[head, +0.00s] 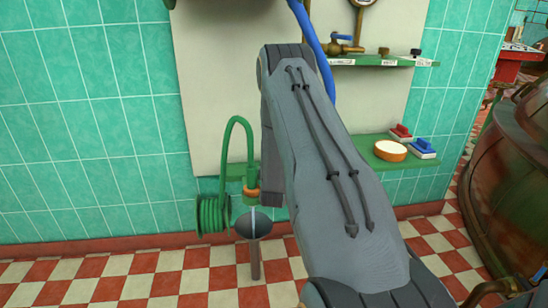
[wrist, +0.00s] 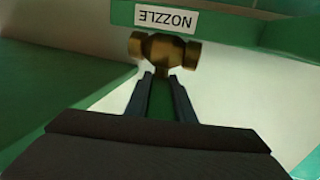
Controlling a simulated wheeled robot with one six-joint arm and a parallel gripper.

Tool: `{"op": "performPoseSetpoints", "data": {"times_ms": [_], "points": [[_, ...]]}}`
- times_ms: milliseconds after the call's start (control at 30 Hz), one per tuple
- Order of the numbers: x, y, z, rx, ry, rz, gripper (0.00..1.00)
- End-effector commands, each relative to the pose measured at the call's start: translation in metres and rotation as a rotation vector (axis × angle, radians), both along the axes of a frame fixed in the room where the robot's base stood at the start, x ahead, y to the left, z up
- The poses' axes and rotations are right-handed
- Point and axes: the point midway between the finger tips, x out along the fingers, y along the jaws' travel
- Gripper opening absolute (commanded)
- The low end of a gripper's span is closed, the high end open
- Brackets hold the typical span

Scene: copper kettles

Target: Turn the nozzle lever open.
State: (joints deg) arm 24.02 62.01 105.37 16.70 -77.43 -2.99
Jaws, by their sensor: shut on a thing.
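The crosspiece sticks out beyond the fingertips. In the head view my grey arm hides the gripper and the lever. A green hose (head: 227,145) loops from a coil (head: 213,214) up and over to an orange-brass fitting (head: 251,192) left of the arm.
An upper shelf (head: 375,60) holds brass fittings. A copper kettle (head: 510,190) is at the right.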

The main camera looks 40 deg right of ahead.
Motion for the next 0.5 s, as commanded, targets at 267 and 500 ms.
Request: {"op": "performPoseSetpoints", "data": {"times_ms": [267,500], "points": [[-0.0012,-0.0005,-0.0006,0.001,0.001,0.000,0.41],[-0.0032,0.0004,-0.0005,0.001,0.002,-0.001,0.41]]}}
